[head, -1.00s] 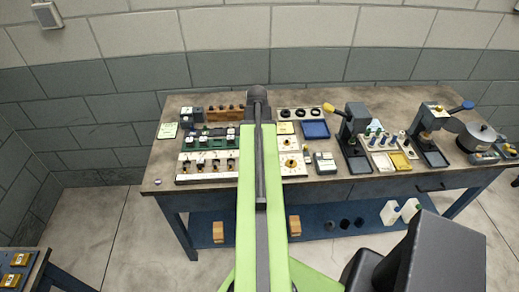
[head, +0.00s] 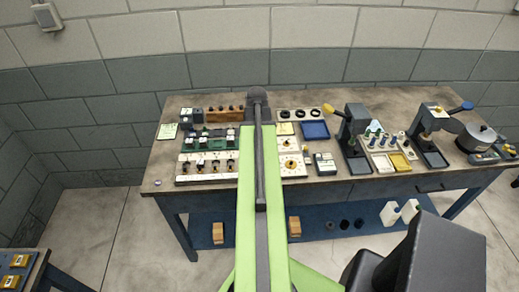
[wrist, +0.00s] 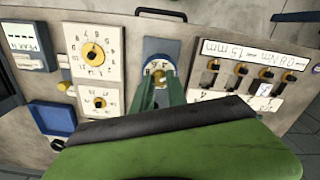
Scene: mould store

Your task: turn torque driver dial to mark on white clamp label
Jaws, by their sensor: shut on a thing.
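In the wrist view, the two green fingers of my gripper (wrist: 159,90) are shut on a small yellowish dial at the near end of a blue-grey torque driver (wrist: 160,52). A few dark marks show beside the dial, too small to read. A smaller white tag (wrist: 264,89) with a dark mark sits among the clamps. In the head view, my arm hides the gripper and driver.
Two white dial plates, one larger (wrist: 112,48) and one smaller (wrist: 86,101), lie left of my gripper. A blue tray (wrist: 50,118) and a grey meter (wrist: 28,42) are farther left. Presses (head: 352,130) and a pot (head: 478,138) stand on the bench's right side.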

